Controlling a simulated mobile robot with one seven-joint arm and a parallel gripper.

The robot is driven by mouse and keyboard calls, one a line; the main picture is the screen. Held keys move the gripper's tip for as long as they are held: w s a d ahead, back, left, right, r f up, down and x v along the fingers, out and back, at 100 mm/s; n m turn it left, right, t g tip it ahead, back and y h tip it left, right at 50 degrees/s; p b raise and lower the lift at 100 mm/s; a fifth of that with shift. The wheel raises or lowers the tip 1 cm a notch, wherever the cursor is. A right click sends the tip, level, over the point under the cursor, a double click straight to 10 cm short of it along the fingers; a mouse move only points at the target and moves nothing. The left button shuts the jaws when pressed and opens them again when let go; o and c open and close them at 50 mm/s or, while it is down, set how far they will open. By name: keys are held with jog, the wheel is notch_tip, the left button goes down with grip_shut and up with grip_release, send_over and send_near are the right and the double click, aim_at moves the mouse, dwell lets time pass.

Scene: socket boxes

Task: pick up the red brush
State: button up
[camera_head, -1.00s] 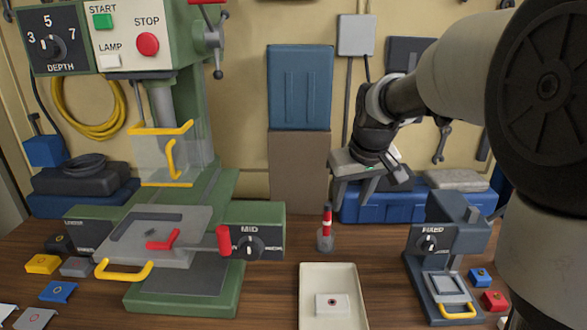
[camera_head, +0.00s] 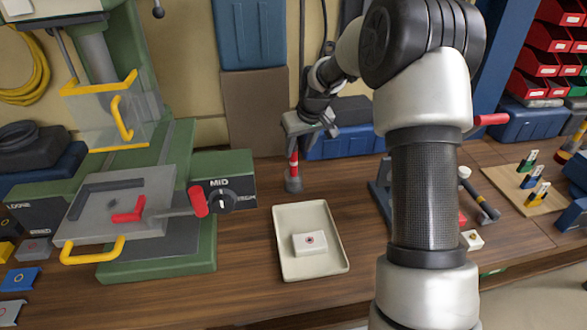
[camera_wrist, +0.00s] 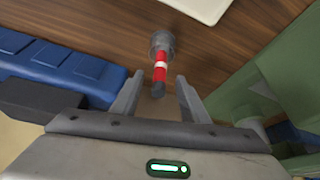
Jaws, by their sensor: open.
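The red brush (camera_head: 293,170) has a red handle with a white band and stands upright in a small grey round holder (camera_head: 293,185) on the wooden bench. It also shows in the wrist view (camera_wrist: 160,68), with its dark tip toward me. My gripper (camera_head: 311,142) is open, pointing down, right above the brush. In the wrist view, my gripper's two fingers (camera_wrist: 160,78) stand on either side of the brush's top end, with a gap on both sides. In the head view the brush's top is partly hidden by the gripper.
A cream tray (camera_head: 337,255) holding a white box (camera_head: 310,244) lies in front of the brush. A green press (camera_head: 160,245) with a red-handled lever stands to the left. A blue case (camera_head: 350,144) lies behind. Bench between press and tray is clear.

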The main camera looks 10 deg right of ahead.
aim_at(294, 156)
jog(key=shift+w+r+x, duration=0.1)
jog(key=shift+w+x, duration=0.05)
jog(key=shift+x, duration=1)
jog(key=shift+w+r+x, duration=0.1)
jog(key=shift+w+x, duration=0.05)
jog(key=shift+x, duration=0.95)
jog(key=shift+w+x, duration=0.2)
jog(key=shift+x, duration=0.95)
jog(key=shift+a, duration=0.15)
grip_shut()
